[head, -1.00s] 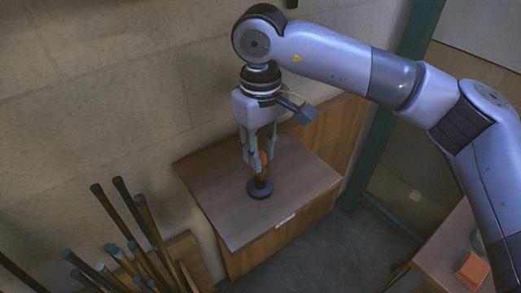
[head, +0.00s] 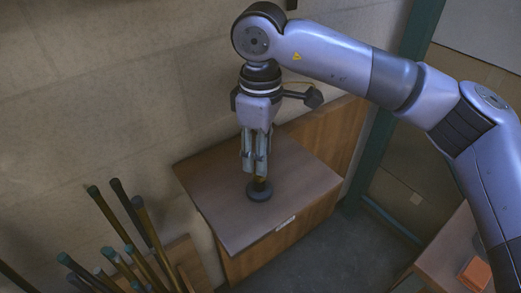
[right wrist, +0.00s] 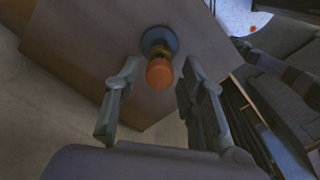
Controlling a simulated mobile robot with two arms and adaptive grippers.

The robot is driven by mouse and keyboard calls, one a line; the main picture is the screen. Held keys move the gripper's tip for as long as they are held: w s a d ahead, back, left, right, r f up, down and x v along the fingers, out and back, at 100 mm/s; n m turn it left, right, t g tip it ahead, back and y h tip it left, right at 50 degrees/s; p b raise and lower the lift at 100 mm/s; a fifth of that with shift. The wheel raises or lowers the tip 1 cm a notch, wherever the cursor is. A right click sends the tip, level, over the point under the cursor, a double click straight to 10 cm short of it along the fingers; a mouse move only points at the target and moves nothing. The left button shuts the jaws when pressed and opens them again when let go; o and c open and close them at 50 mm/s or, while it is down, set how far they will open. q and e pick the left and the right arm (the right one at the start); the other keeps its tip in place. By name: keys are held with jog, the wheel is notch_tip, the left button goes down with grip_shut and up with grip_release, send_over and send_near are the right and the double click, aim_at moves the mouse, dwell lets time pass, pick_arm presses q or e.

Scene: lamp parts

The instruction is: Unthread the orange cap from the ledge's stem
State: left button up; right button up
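The ledge (head: 215,215) is a brown wooden cabinet top against the wall. A dark round base (head: 259,194) with a short brass-coloured stem stands on it. The orange cap (right wrist: 159,73) sits at the stem's end in the right wrist view, with the blue-grey base (right wrist: 153,36) behind it. In the head view the fingers hide the cap. My right gripper (head: 255,172) points down over the stem. In the right wrist view its fingers (right wrist: 161,70) are apart, one on each side of the cap, with a visible gap on both sides. My left gripper is not in view.
Several upright rods (head: 135,240) stand at the lower left of the head view. An orange block (head: 475,273) lies on a wooden table (head: 438,258) at the lower right. A green post (head: 385,150) stands right of the ledge. The ledge top around the base is clear.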

jog(key=shift+f+m+b, duration=0.15)
jog(key=shift+m+b, duration=0.3)
jog(key=shift+m, duration=0.65)
jog(key=m, duration=0.3)
jog(key=shift+m+b, duration=0.4)
jog(key=m+b, duration=0.1)
jog(key=m, duration=0.4)
jog(key=shift+a, duration=0.1)
jog(key=m, duration=0.2)
jog(key=shift+m+b, duration=0.3)
jog(key=shift+m, duration=0.1)
jog(key=shift+s, duration=0.1)
jog(key=shift+c, duration=0.2)
grip_shut()
